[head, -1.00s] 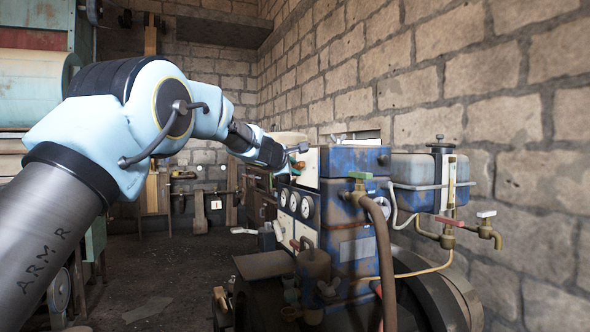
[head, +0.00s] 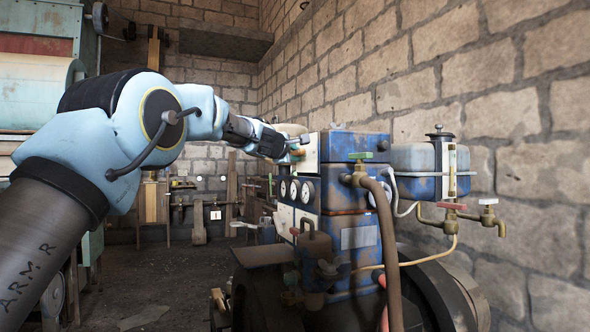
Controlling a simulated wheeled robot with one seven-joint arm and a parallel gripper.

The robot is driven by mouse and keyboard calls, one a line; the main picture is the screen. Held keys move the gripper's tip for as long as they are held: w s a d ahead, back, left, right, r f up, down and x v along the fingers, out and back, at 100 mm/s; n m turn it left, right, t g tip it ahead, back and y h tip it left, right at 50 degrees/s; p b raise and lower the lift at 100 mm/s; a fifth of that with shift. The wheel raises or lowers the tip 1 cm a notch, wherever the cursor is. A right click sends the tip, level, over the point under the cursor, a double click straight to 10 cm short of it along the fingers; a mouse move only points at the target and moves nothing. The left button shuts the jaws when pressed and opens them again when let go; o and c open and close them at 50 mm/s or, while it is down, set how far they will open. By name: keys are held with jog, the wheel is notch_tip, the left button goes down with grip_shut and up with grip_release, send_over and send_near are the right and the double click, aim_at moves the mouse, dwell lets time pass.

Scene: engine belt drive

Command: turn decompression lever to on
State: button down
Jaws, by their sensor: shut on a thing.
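My gripper (head: 294,149) is at the upper left of the blue engine (head: 352,190), in front of a pale panel (head: 309,153). Its fingers are shut on a small part there, which I take to be the decompression lever. My arm and fingers hide most of that part, so its angle and its on or off position cannot be read. Only a small greenish and reddish bit shows by the fingertips.
A green-handled valve (head: 361,156) with a brown hose (head: 387,235) stands right of the gripper. Round gauges (head: 294,189) sit below it. A blue-grey tank (head: 418,165) and taps with red (head: 452,205) and white (head: 488,201) handles are near the brick wall.

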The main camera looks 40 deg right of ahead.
jog(key=b, duration=0.3)
jog(key=shift+f+m+t+b, duration=0.3)
jog(key=shift+f+m, duration=0.1)
jog(key=shift+r+h+b, duration=0.4)
jog(key=shift+h+b, duration=0.1)
jog(key=shift+b, duration=0.15)
jog(key=c, duration=0.7)
grip_release()
jog(key=shift+a, duration=0.15)
jog(key=shift+s+a+f+b, duration=0.15)
jog(key=shift+a+b, duration=0.15)
jog(key=shift+b, duration=0.2)
jog(key=b+v, duration=0.6)
jog(key=v, duration=0.4)
